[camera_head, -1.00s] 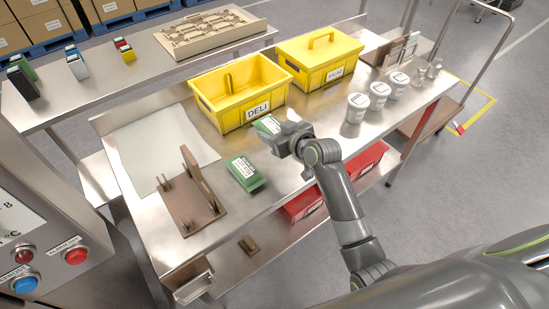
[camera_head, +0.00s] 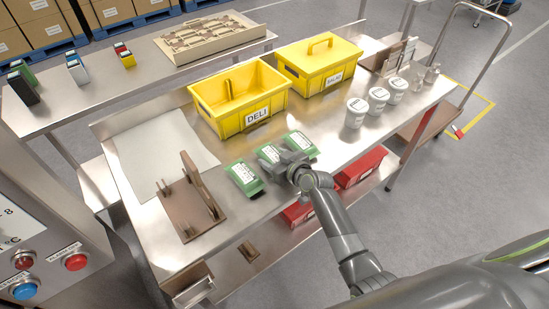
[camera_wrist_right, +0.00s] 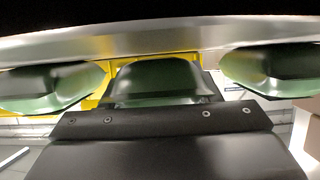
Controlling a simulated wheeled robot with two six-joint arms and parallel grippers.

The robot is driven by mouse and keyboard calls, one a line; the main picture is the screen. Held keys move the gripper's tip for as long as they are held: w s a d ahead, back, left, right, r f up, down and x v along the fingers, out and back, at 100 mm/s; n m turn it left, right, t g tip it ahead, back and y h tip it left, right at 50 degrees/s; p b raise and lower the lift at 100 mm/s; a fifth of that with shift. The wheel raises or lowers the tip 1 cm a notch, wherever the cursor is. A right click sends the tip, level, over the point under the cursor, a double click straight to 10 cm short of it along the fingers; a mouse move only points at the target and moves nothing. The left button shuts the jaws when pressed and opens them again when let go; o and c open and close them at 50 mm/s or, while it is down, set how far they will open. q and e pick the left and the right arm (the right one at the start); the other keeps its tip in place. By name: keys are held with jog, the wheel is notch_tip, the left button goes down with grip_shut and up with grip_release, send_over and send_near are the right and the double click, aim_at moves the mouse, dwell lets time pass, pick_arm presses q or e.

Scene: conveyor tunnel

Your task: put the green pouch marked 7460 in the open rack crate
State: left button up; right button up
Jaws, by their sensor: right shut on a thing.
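Three green pouches with white labels lie in a row at the table's front: a left pouch (camera_head: 243,178), a middle pouch (camera_head: 267,153) and a right pouch (camera_head: 300,144). The label numbers are too small to read, so I cannot tell which is 7460. My right gripper (camera_head: 284,160) is shut on the middle pouch, which also shows in the right wrist view (camera_wrist_right: 160,80) between the other two. The gripper partly covers it. An open yellow crate (camera_head: 257,117) marked DELI stands just behind the pouches. My left gripper is not in view.
A lidded yellow crate (camera_head: 320,78) stands right of the open one. Several white tubs (camera_head: 356,112) stand further right. A brown stand (camera_head: 190,205) is at the left front, beside a pale sheet (camera_head: 165,145). Red bins (camera_head: 361,167) sit on the shelf below.

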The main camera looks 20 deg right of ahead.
jog(key=shift+f+b, duration=0.25)
jog(key=shift+b, duration=0.1)
jog(key=o, duration=1.4)
jog(key=shift+r+p, duration=0.15)
jog(key=shift+p, duration=0.2)
jog(key=shift+s+d, duration=0.1)
jog(key=shift+s, duration=0.2)
jog(key=b+v, duration=0.3)
jog(key=v, duration=1.4)
